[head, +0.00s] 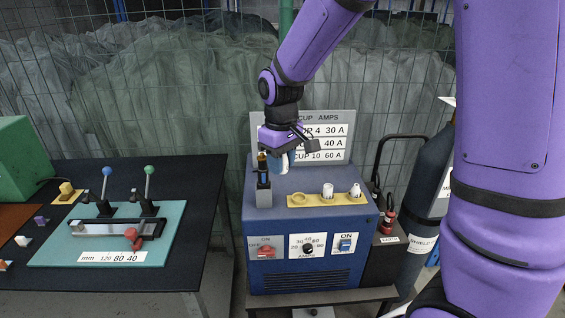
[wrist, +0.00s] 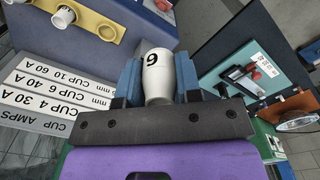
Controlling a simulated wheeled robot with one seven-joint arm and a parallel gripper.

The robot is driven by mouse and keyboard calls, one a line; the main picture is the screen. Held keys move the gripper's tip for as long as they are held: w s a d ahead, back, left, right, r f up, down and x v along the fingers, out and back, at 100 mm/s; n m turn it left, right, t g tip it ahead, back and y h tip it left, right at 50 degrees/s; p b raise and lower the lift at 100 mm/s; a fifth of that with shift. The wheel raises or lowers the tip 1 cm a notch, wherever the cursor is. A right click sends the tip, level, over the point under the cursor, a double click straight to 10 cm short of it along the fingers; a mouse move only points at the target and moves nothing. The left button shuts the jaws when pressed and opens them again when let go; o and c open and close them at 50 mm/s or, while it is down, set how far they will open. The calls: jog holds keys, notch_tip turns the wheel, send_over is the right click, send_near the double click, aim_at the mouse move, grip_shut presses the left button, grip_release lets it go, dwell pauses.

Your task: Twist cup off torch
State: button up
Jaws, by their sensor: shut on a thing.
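My gripper (head: 281,163) is above the left part of the blue welding box, its blue fingers pointing down. In the wrist view the fingers (wrist: 157,80) are shut on a white cup (wrist: 157,72) with a numeral that looks like 6. The dark torch (head: 263,168) stands upright in a grey holder block (head: 264,196), just left of my gripper in the head view. I cannot tell whether the cup touches the torch.
A yellow rack (head: 312,201) on the box holds two white cups (head: 328,189); its left ring is empty. A cup-and-amps sign (head: 340,130) stands behind. A gas cylinder (head: 428,190) is at right. The dark bench with levers (head: 190,270) is at left.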

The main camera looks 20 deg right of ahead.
jog(key=shift+s+r, duration=0.15)
jog(key=shift+r, duration=3.05)
